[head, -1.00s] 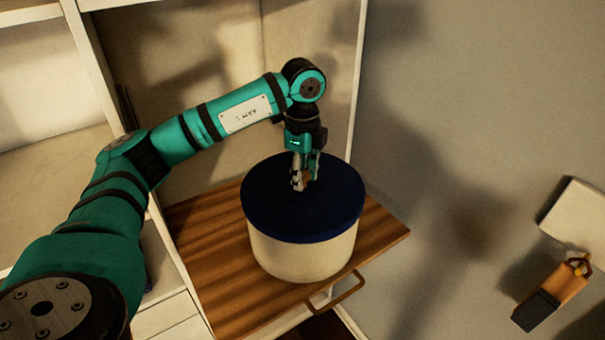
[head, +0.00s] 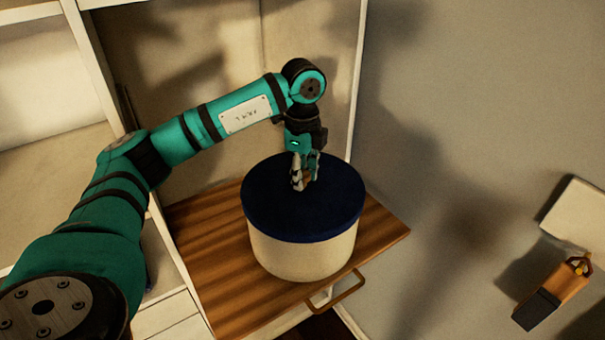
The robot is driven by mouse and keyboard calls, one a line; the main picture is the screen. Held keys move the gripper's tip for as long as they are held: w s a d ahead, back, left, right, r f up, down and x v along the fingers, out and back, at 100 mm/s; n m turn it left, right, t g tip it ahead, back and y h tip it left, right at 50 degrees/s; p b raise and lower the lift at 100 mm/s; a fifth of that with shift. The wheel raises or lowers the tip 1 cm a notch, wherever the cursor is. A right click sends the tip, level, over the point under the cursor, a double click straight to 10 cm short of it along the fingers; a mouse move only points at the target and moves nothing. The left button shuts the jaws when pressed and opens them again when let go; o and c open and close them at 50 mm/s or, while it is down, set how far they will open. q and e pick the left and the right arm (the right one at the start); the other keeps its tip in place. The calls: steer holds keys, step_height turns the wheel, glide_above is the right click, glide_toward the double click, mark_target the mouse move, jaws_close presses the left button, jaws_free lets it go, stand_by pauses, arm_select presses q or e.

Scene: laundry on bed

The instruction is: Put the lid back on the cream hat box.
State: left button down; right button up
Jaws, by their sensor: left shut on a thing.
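The cream hat box (head: 302,256) stands upright on a wooden shelf board in the head view. The dark blue lid (head: 270,205) sits level over the top of the box, and its rim appears to meet the cream wall all round the visible side. My left gripper (head: 304,184) points down at the middle of the lid and is shut on the lid's small brownish knob, which the fingers mostly hide. I cannot tell whether the lid is fully seated at the back. My right gripper is not in view.
The wooden board (head: 215,270) has bare room left of the box. A metal-looking pull handle (head: 338,296) sticks out below its front edge. Cabinet walls rise behind and to the left. An orange and black object (head: 550,292) and a pale panel (head: 577,214) are at the right.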

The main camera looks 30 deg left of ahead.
arm_select(q)
steer(key=shift+c, duration=2)
jaws_free()
steer(key=shift+r+p, duration=2.5)
steer(key=shift+r, duration=1)
jaws_close()
steer(key=shift+f, duration=0.3)
